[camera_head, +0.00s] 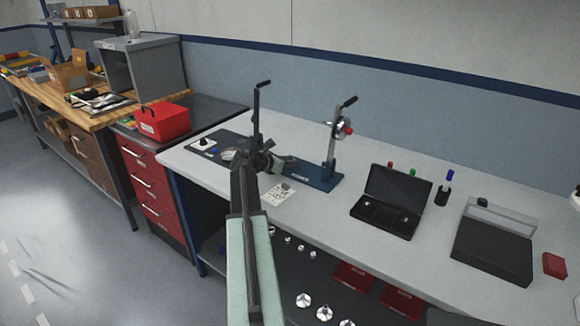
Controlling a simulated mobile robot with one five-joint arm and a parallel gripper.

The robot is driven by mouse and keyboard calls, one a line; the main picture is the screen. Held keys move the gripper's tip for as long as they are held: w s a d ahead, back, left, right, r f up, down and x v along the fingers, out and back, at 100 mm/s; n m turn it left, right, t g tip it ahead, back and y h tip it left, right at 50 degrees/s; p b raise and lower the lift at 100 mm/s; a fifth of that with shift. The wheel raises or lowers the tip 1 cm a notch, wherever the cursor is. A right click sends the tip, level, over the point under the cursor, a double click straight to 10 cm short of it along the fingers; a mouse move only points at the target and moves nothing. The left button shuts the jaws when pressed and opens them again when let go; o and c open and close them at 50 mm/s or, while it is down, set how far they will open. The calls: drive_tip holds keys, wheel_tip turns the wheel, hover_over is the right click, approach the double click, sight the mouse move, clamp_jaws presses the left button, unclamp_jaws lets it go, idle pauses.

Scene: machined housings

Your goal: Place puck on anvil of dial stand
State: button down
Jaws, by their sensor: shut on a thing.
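The dial stand has a blue base (322,177), an upright column with a black lever on top, and a dial with a red part (345,128). My arm reaches up from the bottom of the view, and my gripper (292,163) is at its far end, just left of the stand's column and above the left part of the base. My gripper is shut on the puck, which is too small and too covered to make out. The anvil cannot be told apart at this size.
A second upright with a black lever (257,110) stands behind my wrist, by a dark mat (205,148). A printed card (279,194) lies in front of the stand. An open black case (388,203) is to the right. The bench between is clear.

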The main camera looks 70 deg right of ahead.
drive_tip(key=shift+f, duration=0.2)
drive_tip(key=c, duration=1.2)
unclamp_jaws()
drive_tip(key=shift+o, duration=0.2)
drive_tip(key=shift+r, duration=0.2)
drive_tip(key=shift+w+a+r, duration=0.1)
drive_tip(key=shift+a+r, duration=0.15)
drive_tip(key=p+v, duration=0.4)
drive_tip(key=v, duration=0.6)
drive_tip(key=shift+w+a, duration=0.2)
drive_tip(key=shift+a, duration=0.05)
drive_tip(key=shift+w+a+r+p, duration=0.1)
drive_tip(key=shift+w+a+p, duration=0.05)
drive_tip(key=shift+a+p, duration=0.2)
